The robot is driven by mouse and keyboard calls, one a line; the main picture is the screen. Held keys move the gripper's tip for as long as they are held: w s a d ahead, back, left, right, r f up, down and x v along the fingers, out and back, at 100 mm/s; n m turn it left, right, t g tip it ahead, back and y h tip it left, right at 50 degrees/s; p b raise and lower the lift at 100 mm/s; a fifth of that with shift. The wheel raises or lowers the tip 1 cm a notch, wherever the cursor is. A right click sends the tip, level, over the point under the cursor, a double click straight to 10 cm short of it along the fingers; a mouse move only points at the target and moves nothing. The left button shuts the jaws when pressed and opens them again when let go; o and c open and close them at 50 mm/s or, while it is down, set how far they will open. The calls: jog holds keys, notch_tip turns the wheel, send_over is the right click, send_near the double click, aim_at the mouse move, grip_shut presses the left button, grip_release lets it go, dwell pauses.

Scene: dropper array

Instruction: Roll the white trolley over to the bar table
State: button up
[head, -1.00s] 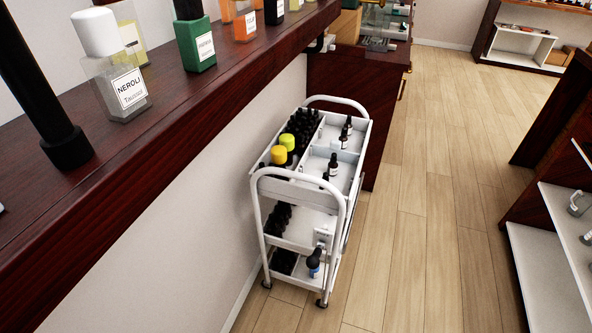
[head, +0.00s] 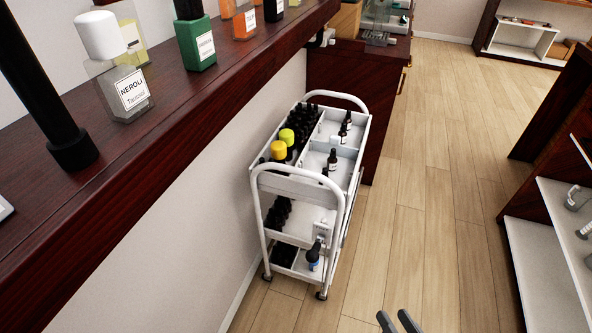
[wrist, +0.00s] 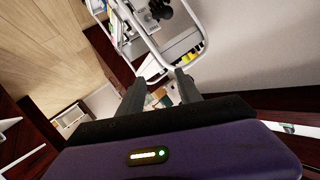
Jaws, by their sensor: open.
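The white trolley (head: 345,209) stands on the wood floor against the left wall. It has three tiers, rounded tube handles at both ends and small dark castors. Dark dropper bottles and yellow- and green-capped bottles stand in it. My gripper (head: 398,320) shows at the bottom edge of the head view, open and empty, right of the trolley and apart from it. In the wrist view the open fingers (wrist: 160,92) point towards the trolley's tube frame (wrist: 206,40), with nothing between them. I cannot tell which piece of furniture is the bar table.
A dark wood shelf (head: 190,105) with labelled perfume bottles runs along the left wall. A dark wood cabinet (head: 385,120) stands just behind the trolley. Shelving with white boards (head: 545,245) stands at the right. The floor (head: 430,200) between is clear.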

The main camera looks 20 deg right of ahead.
jog(key=w+d+f+m, duration=0.2)
jog(key=w+m, duration=0.1)
jog(key=w, duration=0.7)
jog(key=m+t+y+p, duration=0.1)
jog(key=m+y+p, duration=0.2)
jog(key=m, duration=0.7)
send_near(297, 174)
jog(key=d+r+x, duration=0.1)
jog(key=x, duration=0.2)
jog(key=shift+a+f+b+x, duration=0.15)
jog(key=shift+b+x, duration=0.2)
jog(key=shift+x, duration=1.05)
jog(key=shift+a+f+b+x, duration=0.15)
jog(key=shift+b+x, duration=0.25)
jog(key=shift+x, duration=1.05)
jog(key=shift+a+f+b+x, duration=0.15)
jog(key=shift+b+x, duration=0.2)
jog(key=shift+x, duration=1.05)
jog(key=shift+s, duration=0.15)
grip_shut()
